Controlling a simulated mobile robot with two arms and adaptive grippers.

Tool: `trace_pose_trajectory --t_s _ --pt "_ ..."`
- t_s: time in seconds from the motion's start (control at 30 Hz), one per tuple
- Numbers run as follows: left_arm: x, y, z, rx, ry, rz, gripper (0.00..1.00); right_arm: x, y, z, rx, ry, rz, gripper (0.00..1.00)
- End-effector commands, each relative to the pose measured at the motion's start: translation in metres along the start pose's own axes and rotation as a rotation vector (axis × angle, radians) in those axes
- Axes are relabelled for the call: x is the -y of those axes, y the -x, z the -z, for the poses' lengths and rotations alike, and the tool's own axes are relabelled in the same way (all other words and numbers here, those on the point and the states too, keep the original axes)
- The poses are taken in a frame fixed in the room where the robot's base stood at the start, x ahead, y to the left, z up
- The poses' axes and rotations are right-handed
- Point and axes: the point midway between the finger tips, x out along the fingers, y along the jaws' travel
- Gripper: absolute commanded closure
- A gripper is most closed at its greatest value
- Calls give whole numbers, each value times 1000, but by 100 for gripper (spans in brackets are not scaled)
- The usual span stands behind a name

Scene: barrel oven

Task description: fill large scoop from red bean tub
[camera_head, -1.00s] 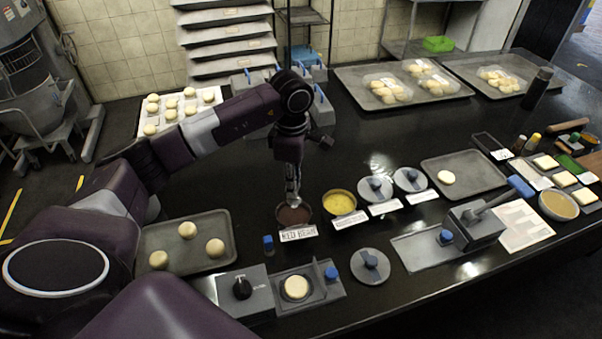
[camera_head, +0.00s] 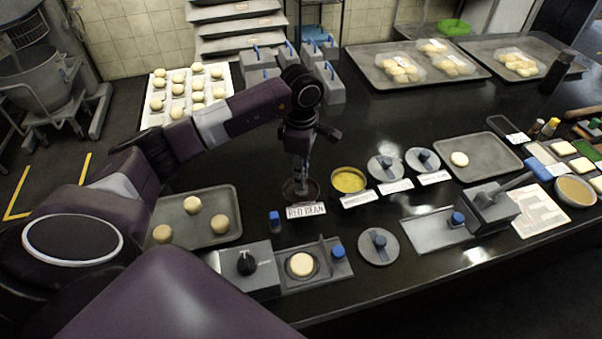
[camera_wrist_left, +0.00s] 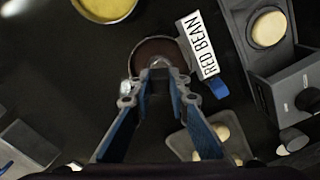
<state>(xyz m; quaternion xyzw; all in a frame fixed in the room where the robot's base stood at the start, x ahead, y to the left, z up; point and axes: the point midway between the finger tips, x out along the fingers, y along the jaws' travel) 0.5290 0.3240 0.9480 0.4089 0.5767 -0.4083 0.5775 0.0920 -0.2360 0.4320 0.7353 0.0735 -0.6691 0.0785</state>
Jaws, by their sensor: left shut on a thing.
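The red bean tub (camera_head: 314,197) is a small round tub of dark red-brown paste behind a RED BEAN label (camera_head: 306,210). It also shows in the left wrist view (camera_wrist_left: 152,44) with paste inside. My left gripper (camera_head: 300,174) points down right over this tub. In the left wrist view its two fingers (camera_wrist_left: 160,88) come together at the tub's near edge. It is shut on what seems to be the large scoop, a small metal piece mostly hidden by the fingers and the tub. How much paste it holds cannot be seen. My right gripper is not in view.
A yellow-filled tub (camera_head: 348,181) stands close to the right of the red bean tub, with lidded tubs (camera_head: 385,167) beyond. A tray of dough balls (camera_head: 177,239) lies to the left. A small press (camera_head: 246,262) and a holder with a dough piece (camera_head: 318,271) stand in front.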

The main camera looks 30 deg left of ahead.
Motion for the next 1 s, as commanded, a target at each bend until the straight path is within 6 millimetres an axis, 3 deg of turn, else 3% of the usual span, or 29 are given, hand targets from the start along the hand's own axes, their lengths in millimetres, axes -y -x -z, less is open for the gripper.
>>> trace_pose_trajectory --t_s 1.0 --pt "0 -7 0 0 0 0 100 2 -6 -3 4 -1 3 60"
